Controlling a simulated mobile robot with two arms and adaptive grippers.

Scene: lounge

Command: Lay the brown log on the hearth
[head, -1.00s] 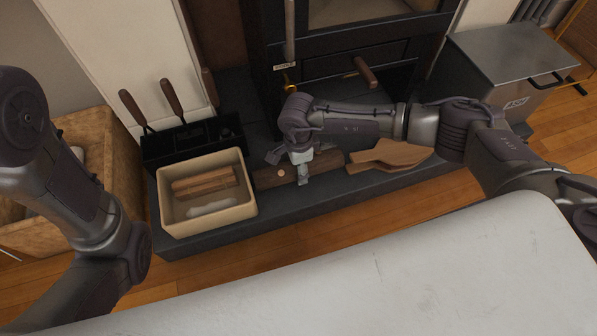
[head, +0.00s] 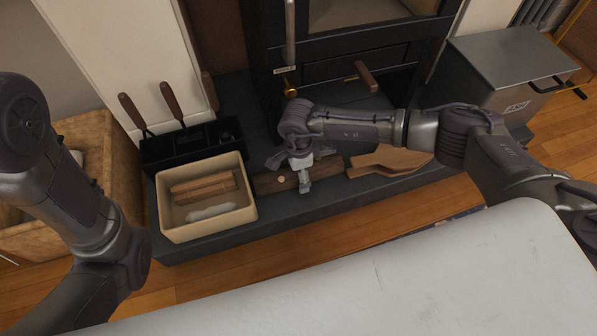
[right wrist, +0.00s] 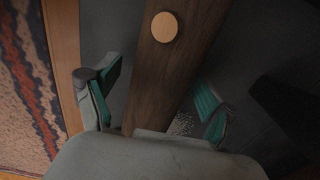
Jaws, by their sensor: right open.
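The brown log (head: 268,184) lies on the dark hearth (head: 205,247), between the cream bin and the bellows. It has a pale round stub end on its upper side. My right gripper (head: 292,172) is over the log and open, with one finger on each side of it. In the right wrist view, the log (right wrist: 157,83) runs between the two green-padded fingers of the gripper (right wrist: 160,88), with a visible gap at each side. The gripper hides part of the log in the head view. My left arm shows at the left, but its gripper is out of view.
A cream bin (head: 243,208) with sticks stands left of the log, with a black tool holder (head: 190,150) behind it. Wooden bellows (head: 390,160) lie to the right. The stove (head: 330,65) rises behind. A grey ash box (head: 505,60) and a wicker basket (head: 115,165) flank the hearth.

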